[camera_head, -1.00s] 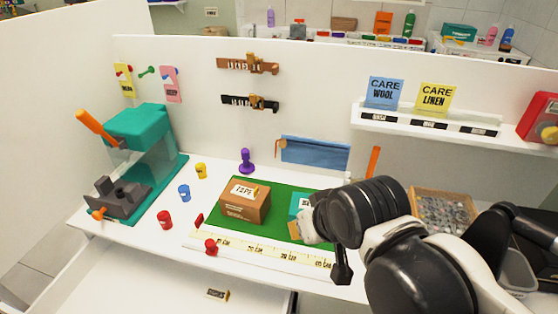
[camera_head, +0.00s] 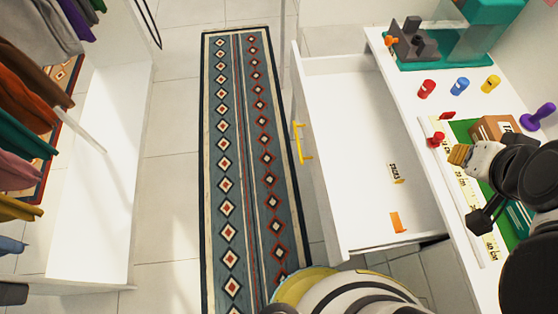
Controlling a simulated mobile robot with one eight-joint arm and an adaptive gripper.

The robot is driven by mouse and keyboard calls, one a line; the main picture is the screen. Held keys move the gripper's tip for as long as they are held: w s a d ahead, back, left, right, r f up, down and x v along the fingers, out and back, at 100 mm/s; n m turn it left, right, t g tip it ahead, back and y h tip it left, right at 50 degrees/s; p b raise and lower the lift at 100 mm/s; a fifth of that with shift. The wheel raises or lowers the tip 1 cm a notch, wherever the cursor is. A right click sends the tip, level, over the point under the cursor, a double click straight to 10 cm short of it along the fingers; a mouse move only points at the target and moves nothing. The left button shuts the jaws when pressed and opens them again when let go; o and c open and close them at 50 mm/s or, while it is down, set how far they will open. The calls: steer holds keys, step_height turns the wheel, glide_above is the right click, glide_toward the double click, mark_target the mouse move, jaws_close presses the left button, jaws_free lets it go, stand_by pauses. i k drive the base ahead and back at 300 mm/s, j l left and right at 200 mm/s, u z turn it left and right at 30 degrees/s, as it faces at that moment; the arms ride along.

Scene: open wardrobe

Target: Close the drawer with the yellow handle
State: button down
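The white drawer (camera_head: 318,178) is pulled well out from under the white worktop (camera_head: 398,87). Its yellow handle (camera_head: 302,142) is on the front panel, which faces left toward the rug. My gripper (camera_head: 468,168) is at the right, over the worktop by the green mat and ruler. It is apart from the handle and drawer front. Its fingers are partly hidden by my arm, so their opening is unclear.
A patterned rug (camera_head: 238,165) lies on the tiled floor left of the drawer. Clothes (camera_head: 30,90) hang at the far left. Red (camera_head: 427,88), blue (camera_head: 459,86) and yellow (camera_head: 490,84) pieces stand on the worktop, near a brown box (camera_head: 492,128).

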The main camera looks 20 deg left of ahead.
mark_target(351, 124)
steer(key=u, duration=1.1)
steer(key=k+l, duration=0.1)
steer(key=k, duration=0.5)
